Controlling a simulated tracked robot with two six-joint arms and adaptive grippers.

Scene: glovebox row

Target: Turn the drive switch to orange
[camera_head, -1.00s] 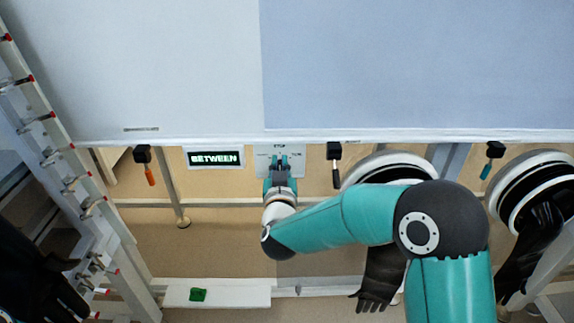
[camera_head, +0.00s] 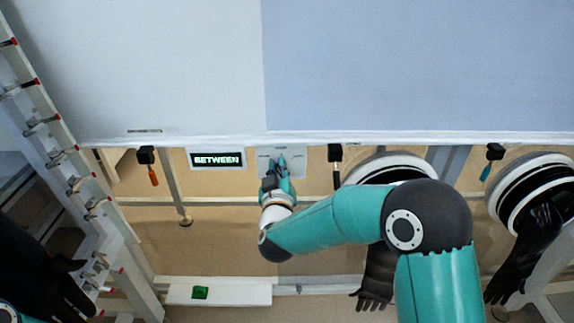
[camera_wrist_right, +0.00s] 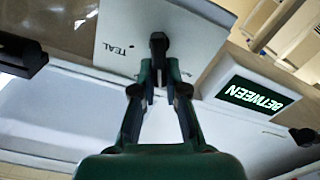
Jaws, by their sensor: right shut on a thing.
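The drive switch's pale plate (camera_head: 298,163) is on the front below the cabinet's lower edge. My right gripper (camera_head: 278,166) is at this plate and tilted. The plate also shows there (camera_wrist_right: 185,30), with the word TEAL beside the knob; no orange mark is readable. The display (camera_head: 217,160) left of the plate reads BETWEEN, as it does in the wrist view (camera_wrist_right: 258,96).
Black blocks with orange (camera_head: 153,176), black (camera_head: 336,178) and teal (camera_head: 486,172) handles hang along the edge. Round glove ports with black gloves (camera_head: 375,280) are at right. A ladder (camera_head: 70,170) stands at left. A green object (camera_head: 200,292) lies on a white ledge (camera_head: 245,295).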

